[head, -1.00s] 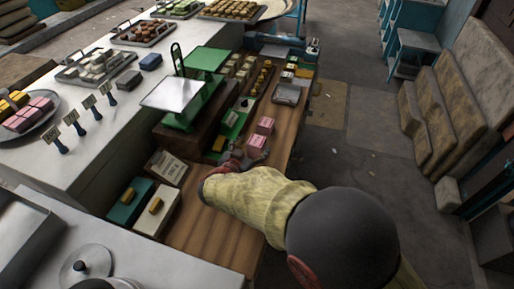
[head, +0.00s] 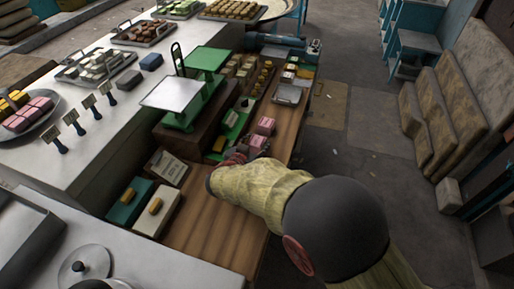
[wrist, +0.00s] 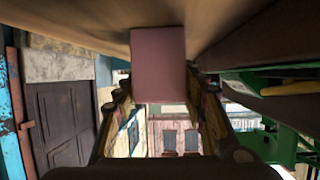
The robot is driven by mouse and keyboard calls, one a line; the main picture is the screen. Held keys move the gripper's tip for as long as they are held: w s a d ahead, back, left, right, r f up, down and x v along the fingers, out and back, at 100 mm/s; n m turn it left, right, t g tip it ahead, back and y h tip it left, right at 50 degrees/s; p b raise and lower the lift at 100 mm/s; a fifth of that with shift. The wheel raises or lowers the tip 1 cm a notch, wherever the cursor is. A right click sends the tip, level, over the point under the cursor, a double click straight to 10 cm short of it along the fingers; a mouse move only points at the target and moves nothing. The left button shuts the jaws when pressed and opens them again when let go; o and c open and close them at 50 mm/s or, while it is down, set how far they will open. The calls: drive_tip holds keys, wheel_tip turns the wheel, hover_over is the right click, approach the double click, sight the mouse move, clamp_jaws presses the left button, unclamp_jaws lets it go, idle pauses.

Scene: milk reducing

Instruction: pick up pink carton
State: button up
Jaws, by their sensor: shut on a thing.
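Two pink cartons stand on the wooden counter in the head view. The farther pink carton (head: 266,125) is clear of my gripper. The nearer pink carton (head: 258,141) is at my gripper (head: 243,152), partly hidden by it. In the wrist view a plain pink carton face (wrist: 158,65) fills the space between the two fingers of my gripper (wrist: 160,100). The fingers are shut on this carton's sides. I cannot tell whether the carton is off the counter.
A green scale (head: 205,75) stands on a dark box left of the cartons. A metal tray (head: 287,94) lies beyond them. A teal box (head: 128,204) and a cream box (head: 157,212) stand at the left. The wooden counter (head: 215,225) is bare in front.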

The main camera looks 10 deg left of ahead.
drive_tip(key=c, duration=0.6)
drive_tip(key=shift+r, duration=0.1)
